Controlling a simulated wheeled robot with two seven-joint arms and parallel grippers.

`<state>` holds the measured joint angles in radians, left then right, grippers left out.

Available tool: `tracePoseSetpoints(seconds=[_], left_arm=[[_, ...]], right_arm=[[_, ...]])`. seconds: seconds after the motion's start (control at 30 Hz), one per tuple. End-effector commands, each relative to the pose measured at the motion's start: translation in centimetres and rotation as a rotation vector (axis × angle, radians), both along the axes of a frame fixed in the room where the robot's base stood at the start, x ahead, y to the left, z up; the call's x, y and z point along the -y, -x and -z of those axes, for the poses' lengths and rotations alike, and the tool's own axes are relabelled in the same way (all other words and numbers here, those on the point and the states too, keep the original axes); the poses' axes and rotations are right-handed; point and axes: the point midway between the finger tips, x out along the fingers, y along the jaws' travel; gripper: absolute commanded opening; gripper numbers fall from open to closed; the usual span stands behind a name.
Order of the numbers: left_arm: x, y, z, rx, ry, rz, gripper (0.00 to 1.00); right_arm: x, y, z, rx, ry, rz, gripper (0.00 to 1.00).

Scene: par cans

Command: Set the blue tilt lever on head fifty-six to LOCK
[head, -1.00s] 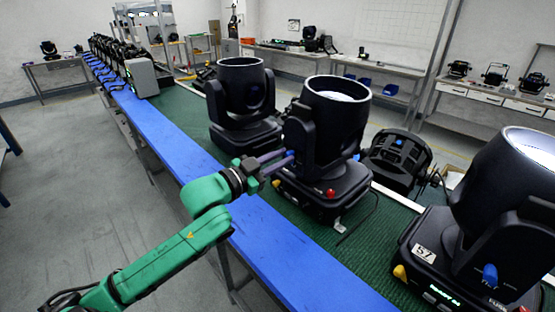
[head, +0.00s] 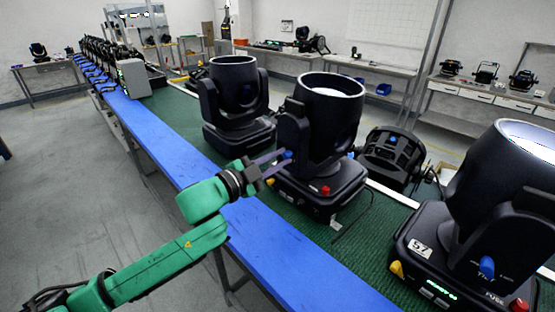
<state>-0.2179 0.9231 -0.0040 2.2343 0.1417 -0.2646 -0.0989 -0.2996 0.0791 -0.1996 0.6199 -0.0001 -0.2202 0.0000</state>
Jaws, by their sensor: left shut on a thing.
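The middle black moving head (head: 328,120) stands on the green mat; its number label is not readable here. Its small blue tilt lever (head: 288,154) shows on the side of the yoke arm, mostly covered by my fingers. My left gripper (head: 283,157) reaches in from the left, with its purple-grey fingers shut on this lever at the yoke. Whether the lever points to LOCK cannot be read. My right gripper is not in view.
A head labelled 57 (head: 420,249) stands at the right, with its own blue lever (head: 487,267). Another head (head: 235,100) stands behind the middle one, left of it. A black round fixture (head: 395,152) lies to the right. The blue bench edge (head: 255,230) runs below my arm.

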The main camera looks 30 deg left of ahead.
Motion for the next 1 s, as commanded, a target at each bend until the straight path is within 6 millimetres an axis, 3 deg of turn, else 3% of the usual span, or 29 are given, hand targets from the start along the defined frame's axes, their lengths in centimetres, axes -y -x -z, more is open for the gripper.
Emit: tracePoseSetpoints(seconds=[0.23, 0.27, 0.3, 0.33, 0.73, 1.0], left_arm=[[-0.1, 0.0, -0.1, 0.002, -0.001, -0.001, 0.0], [-0.1, 0.0, -0.1, 0.002, -0.001, -0.001, 0.29], [-0.1, 0.0, -0.1, 0.002, -0.001, -0.001, 0.44], [0.0, 0.0, -0.1, 0.002, 0.0, -0.001, 0.52], [-0.2, 0.3, 0.1, -0.001, 0.002, -0.001, 0.52], [-1.1, 3.3, 0.4, -0.006, 0.001, 0.0, 0.52]], right_arm=[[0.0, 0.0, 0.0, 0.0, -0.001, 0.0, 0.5], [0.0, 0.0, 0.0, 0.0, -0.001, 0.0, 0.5], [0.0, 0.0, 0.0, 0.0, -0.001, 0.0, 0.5], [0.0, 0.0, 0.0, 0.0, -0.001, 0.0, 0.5], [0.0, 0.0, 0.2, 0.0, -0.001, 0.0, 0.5], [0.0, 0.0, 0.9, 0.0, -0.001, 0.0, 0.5]])
